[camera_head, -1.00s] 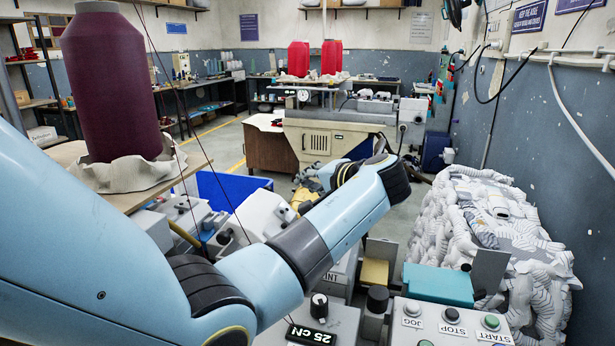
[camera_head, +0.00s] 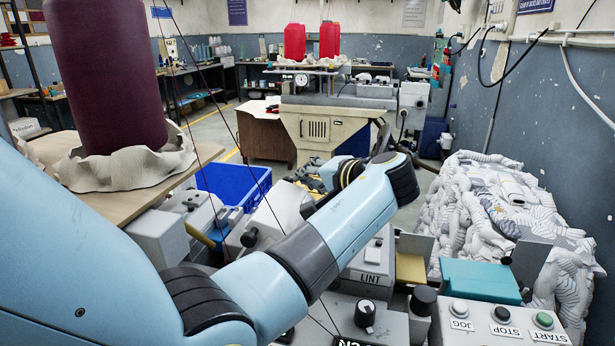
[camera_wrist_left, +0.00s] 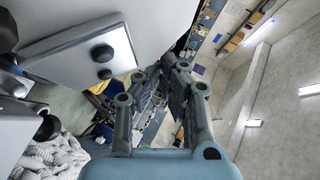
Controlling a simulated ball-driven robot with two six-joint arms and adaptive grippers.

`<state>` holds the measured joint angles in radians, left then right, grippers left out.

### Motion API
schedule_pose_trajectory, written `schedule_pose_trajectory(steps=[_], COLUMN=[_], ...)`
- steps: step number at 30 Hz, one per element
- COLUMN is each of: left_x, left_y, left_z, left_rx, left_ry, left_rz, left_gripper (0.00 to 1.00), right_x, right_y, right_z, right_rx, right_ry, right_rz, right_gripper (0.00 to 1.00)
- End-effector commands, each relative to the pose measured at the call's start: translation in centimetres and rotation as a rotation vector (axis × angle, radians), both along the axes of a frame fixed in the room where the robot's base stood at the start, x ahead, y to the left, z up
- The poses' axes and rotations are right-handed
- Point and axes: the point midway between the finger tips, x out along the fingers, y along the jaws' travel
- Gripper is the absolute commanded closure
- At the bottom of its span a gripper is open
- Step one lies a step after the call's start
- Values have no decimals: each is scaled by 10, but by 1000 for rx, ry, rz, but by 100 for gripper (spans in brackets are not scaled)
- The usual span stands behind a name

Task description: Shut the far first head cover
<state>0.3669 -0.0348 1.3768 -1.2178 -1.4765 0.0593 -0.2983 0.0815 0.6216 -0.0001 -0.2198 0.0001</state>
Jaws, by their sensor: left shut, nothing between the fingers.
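A pale grey-white head cover (camera_head: 270,215) sits tilted behind my left forearm in the head view, with a black knob at its left. In the left wrist view, a light grey panel with a black knob (camera_wrist_left: 85,55) fills the upper left; I cannot tell whether it is the far first head cover. My left gripper (camera_head: 322,168) is partly hidden by my wrist in the head view, beyond the cover. In the left wrist view its fingers (camera_wrist_left: 160,68) converge at the tips with nothing held, to the right of the panel and apart from it. My right gripper is not in view.
A blue bin (camera_head: 235,186) stands behind the covers. A maroon yarn cone (camera_head: 108,75) stands on a wooden board at left, with threads running down. A button panel (camera_head: 500,325) and teal box (camera_head: 480,280) are at lower right. White socks (camera_head: 480,200) are piled beyond.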

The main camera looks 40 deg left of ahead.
Motion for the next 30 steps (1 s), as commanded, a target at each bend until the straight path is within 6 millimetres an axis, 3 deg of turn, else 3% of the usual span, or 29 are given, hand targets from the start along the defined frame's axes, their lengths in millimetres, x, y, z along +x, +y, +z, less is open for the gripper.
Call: schedule_pose_trajectory(steps=[23, 30], left_x=[-8, -15], left_y=[16, 27], left_z=[-3, -15], left_rx=[-164, -239], left_ry=[-93, -129], left_rz=[0, 0], left_gripper=[100, 100], right_x=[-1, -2], right_y=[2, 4], right_z=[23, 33], right_rx=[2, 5], right_ry=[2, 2], right_rz=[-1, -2], right_gripper=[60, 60])
